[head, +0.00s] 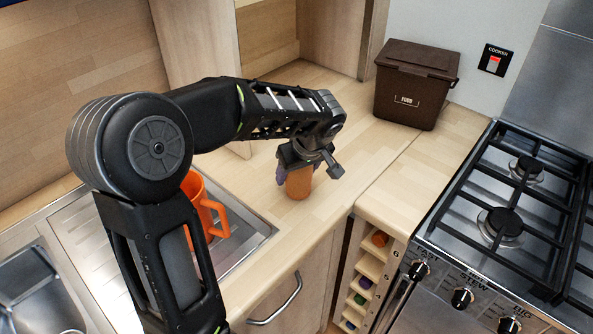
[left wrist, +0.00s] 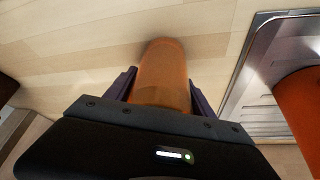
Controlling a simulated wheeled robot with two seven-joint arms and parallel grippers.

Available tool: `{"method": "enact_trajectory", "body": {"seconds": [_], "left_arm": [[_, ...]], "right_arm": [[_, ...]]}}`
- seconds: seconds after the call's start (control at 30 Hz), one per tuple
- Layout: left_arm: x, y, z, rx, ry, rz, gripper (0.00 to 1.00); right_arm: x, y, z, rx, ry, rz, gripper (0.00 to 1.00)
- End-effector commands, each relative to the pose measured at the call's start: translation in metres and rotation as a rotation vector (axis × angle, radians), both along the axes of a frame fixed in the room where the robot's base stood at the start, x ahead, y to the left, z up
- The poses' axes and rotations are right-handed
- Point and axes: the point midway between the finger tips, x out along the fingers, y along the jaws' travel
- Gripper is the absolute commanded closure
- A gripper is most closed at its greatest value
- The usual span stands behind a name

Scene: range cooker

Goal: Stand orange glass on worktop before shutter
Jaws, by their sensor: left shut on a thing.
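The orange glass (head: 299,184) is on or just above the light wood worktop (head: 332,206), near the corner beside the sink drainer. My left gripper (head: 300,174) is shut on the orange glass, coming from above and behind it in the head view. In the left wrist view the orange glass (left wrist: 163,75) sits between the two fingers of my left gripper (left wrist: 160,92). I cannot tell whether its base touches the wood. A wooden shutter front may be the panel (head: 268,40) at the back, partly hidden by my arm. My right gripper is not in view.
An orange jug (head: 207,208) stands on the steel drainer (head: 257,234) at left. A brown food bin (head: 416,85) stands at the back right. The gas cooker (head: 500,200) is on the right. Worktop between glass and bin is clear.

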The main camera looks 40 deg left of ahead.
Motion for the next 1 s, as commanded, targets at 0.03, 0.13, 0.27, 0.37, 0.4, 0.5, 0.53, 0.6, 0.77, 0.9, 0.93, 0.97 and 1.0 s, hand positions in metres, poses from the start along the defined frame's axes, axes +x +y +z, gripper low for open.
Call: {"method": "enact_trajectory", "body": {"seconds": [0.03,0.13,0.27,0.37,0.4,0.5,0.53,0.6,0.77,0.9,0.93,0.97,1.0], "left_arm": [[0.001,0.0,-0.001,0.0,-0.002,-0.001,1.0],[0.001,0.0,-0.003,0.001,-0.003,0.0,1.0],[0.0,0.0,-0.002,0.0,-0.001,0.0,0.27],[0.0,0.0,-0.002,0.0,-0.001,0.0,0.19],[0.0,0.0,-0.002,0.0,-0.001,0.0,0.16],[0.0,0.0,-0.002,0.0,0.0,0.0,0.16],[0.0,0.0,-0.002,0.0,0.0,0.0,0.16],[0.0,0.0,-0.002,0.0,0.0,0.0,0.16],[0.0,0.0,0.002,0.0,0.0,0.0,0.16],[-0.001,-0.005,0.014,0.001,-0.005,-0.001,0.16],[-0.002,-0.007,0.018,0.0,-0.006,-0.001,0.16],[-0.003,-0.008,0.023,0.001,-0.005,-0.001,0.16],[-0.005,-0.011,0.029,0.0,-0.007,-0.002,0.16]], "right_arm": [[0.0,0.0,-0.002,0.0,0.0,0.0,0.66],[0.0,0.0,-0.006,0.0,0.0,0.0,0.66],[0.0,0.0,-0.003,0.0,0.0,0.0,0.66],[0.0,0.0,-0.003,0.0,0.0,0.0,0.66],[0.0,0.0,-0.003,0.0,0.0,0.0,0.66],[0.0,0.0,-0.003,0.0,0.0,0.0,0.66],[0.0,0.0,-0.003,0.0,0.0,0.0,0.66],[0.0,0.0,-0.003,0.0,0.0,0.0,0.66],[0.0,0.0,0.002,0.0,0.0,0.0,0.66],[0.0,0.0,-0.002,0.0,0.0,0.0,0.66],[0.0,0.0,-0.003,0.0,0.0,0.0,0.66],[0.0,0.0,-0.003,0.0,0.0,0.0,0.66],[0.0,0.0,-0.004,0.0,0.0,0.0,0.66]]}}
